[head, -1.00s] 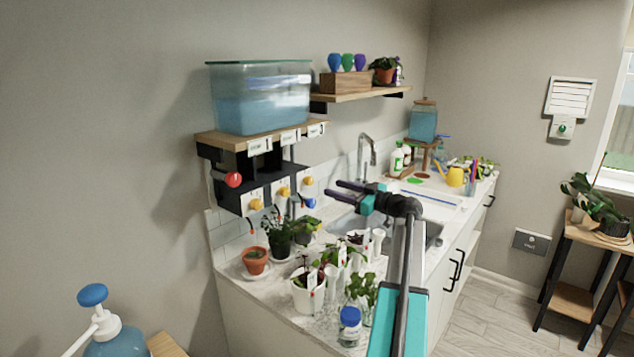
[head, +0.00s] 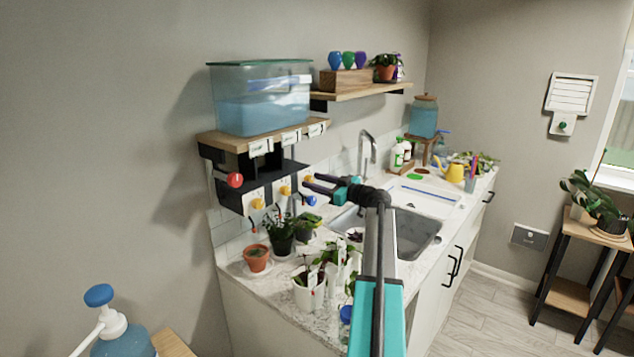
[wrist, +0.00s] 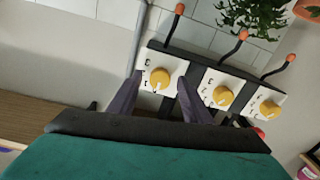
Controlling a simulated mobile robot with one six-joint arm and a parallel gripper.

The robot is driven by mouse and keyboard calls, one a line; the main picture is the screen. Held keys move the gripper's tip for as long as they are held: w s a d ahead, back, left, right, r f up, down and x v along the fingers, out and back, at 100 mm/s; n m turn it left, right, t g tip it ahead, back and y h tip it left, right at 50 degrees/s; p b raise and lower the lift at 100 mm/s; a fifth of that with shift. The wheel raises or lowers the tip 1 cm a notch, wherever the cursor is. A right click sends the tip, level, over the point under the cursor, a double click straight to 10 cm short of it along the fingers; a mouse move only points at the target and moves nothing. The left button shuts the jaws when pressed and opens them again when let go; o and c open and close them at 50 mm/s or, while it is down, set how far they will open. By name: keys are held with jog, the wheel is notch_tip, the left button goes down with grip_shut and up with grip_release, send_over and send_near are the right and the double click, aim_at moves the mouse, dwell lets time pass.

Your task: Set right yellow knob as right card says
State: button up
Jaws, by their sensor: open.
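Three yellow knobs sit on white plates under the tank shelf. The right yellow knob (head: 309,179) also shows in the wrist view (wrist: 159,77), which sees the panel upside down. My gripper (head: 307,183) is open, its two dark fingers on either side of this knob in the wrist view (wrist: 158,84). I cannot tell whether they touch it. The middle knob (wrist: 222,96) and left knob (wrist: 268,108) are clear of the fingers.
A water tank (head: 262,98) stands on the shelf above. A red knob (head: 235,180) is at the panel's left. Hoses with orange tips (wrist: 179,9) stick out from the panel. Potted plants (head: 282,235) crowd the counter below, and the sink (head: 415,232) lies right of them.

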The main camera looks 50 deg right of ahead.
jog(key=c, duration=1.1)
jog(key=shift+o, duration=0.2)
